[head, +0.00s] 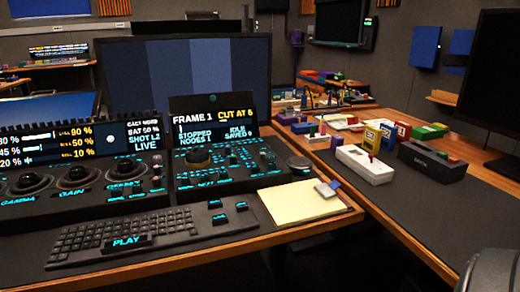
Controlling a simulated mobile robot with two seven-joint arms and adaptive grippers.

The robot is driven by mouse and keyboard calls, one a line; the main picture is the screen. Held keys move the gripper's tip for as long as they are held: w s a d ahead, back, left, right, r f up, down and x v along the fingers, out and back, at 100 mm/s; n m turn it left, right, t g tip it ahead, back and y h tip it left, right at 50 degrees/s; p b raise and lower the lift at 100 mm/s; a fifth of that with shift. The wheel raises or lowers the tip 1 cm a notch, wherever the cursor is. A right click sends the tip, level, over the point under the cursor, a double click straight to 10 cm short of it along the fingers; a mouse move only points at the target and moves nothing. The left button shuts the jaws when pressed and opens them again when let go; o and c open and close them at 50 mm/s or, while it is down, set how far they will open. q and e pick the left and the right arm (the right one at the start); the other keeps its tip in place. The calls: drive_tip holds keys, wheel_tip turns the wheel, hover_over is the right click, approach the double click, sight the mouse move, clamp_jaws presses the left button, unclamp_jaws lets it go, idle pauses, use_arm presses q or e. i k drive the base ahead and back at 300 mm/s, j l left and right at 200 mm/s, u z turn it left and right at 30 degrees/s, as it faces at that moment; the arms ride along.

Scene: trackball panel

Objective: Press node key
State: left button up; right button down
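A dark control panel (230,175) with cyan-lit keys stands on the desk at the centre. Its screen (212,117) reads "FRAME 1", "CUT AT 6", "STOPPED", "NODES 1", "IDLE" and "SAVED 0". Three separate dark keys with cyan labels, a left one (215,203), a right one (241,206) and a front one (220,219), sit in front of the panel, right of the keyboard. Their labels are too small to read, so I cannot tell which key is the node key. Neither gripper shows. A dark rounded part at the lower right corner may be my arm.
A keyboard (140,235) with a large PLAY key lies at the front. A trackball panel (75,180) stands left. A yellow notepad (300,203) lies right of the keys. A white box (364,165) and a black box (432,162) stand on the right-hand desk.

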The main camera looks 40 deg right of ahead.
sight(222, 174)
drive_tip(key=z, duration=1)
